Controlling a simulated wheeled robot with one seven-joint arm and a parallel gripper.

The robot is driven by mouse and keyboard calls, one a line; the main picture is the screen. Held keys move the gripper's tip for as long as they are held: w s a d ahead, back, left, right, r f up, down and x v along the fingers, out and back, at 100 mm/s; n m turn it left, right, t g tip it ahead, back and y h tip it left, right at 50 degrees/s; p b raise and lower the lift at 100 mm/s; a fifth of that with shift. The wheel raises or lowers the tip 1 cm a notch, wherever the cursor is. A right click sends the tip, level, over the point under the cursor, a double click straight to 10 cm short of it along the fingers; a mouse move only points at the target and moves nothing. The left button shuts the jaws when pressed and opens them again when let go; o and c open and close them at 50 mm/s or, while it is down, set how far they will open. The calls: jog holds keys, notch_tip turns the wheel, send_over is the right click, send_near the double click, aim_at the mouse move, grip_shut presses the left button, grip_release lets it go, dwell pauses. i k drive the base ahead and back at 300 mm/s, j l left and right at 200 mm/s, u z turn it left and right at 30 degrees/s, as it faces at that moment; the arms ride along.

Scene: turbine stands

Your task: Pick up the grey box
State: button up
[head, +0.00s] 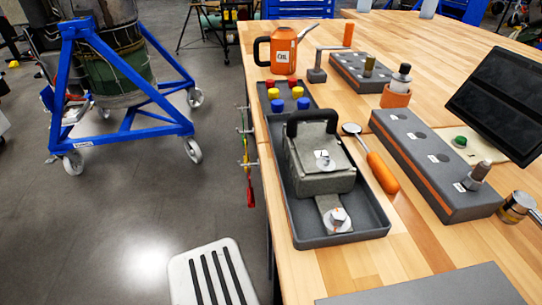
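The grey box (322,172) is a boxy grey metal case with a black arched handle (312,119) on top and a bolt-like fitting on its lid. It sits upright in a dark grey tray (376,222) near the left edge of the wooden workbench. A bracket with a second bolt (338,218) lies in the tray in front of the box. My gripper is not in view, so its state is hidden.
Red, yellow and blue pieces (286,97) sit behind the box. An orange-handled tool (382,172) lies close right. Grey holders (432,158), an orange oil can (283,54) and a dark screen (500,95) crowd the bench. A blue wheeled stand (118,103) is left; floor between is open.

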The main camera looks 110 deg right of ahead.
aim_at(300, 141)
jog(key=z, duration=7.9)
jog(key=k+j+z, duration=0.2)
jog(key=z, duration=0.25)
jog(key=k+j+z, duration=0.15)
jog(key=z, duration=0.35)
jog(key=k+z, duration=0.3)
jog(key=z, duration=0.15)
jog(key=k+u, duration=0.2)
jog(key=k, duration=0.25)
jog(key=k+j+u, duration=0.25)
jog(key=k, duration=0.2)
jog(key=l, duration=0.1)
